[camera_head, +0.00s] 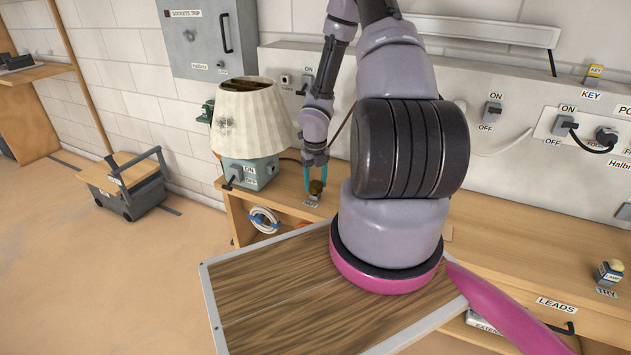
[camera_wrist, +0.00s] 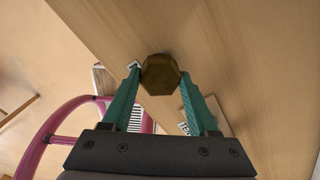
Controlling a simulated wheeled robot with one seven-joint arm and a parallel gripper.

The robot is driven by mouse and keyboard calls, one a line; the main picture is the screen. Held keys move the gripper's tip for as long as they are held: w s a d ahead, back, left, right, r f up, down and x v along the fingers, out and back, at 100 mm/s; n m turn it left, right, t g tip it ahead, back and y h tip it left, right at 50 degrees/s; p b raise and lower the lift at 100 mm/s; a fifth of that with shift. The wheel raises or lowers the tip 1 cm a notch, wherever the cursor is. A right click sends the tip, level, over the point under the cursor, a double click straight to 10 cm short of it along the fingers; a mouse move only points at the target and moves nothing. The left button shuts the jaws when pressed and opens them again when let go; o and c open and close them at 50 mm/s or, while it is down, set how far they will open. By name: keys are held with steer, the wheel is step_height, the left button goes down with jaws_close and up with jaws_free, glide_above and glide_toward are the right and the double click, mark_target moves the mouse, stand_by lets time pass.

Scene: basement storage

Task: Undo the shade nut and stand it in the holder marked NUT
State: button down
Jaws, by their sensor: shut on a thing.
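My gripper (camera_head: 316,178) reaches down over the bench to the right of the lamp. Its teal fingers are shut on the brass shade nut (camera_head: 316,187). In the wrist view the nut (camera_wrist: 160,75) shows as a dark brass hexagon between the fingertips (camera_wrist: 159,82). A small labelled holder (camera_head: 312,201) is on the bench directly below the nut; its lettering is too small to read surely. I cannot tell whether the nut touches it. The lamp's cream shade (camera_head: 250,122), with a dark stain, sits over its grey-green base (camera_head: 245,172).
The wooden bench (camera_head: 500,222) runs along the wall, mostly clear in the middle. A small bulb box (camera_head: 609,272) stands at its right end. Switches and sockets (camera_head: 605,135) line the wall panel. A grey tool box (camera_head: 128,188) stands on the floor at left.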

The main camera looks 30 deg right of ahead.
steer(key=shift+f, duration=0.75)
steer(key=shift+c, duration=0.4)
jaws_free()
step_height(320, 180, up, 11)
steer(key=shift+f, duration=0.15)
stand_by(0.5)
step_height(320, 180, up, 15)
steer(key=m+t+h, duration=0.1)
steer(key=m+h, duration=0.1)
steer(key=m, duration=0.9)
glide_above(316, 184)
steer(key=s, duration=0.1)
steer(key=s+a+r+m+t, duration=0.1)
steer(key=s+a+r+m, duration=0.25)
steer(key=r+m, duration=0.6)
steer(key=s+a+r+m+t+y, duration=0.2)
steer(key=s+a+r+m, duration=0.3)
steer(key=m, duration=0.5)
steer(key=s+a+r+m+t+y, duration=0.2)
steer(key=s+a+r+m, duration=0.3)
steer(key=s+r+m, duration=0.4)
step_height(316, 184, up, 2)
steer(key=shift+s+r+m+t, duration=0.15)
steer(key=shift+s+m+t, duration=0.25)
steer(key=shift+t, duration=0.2)
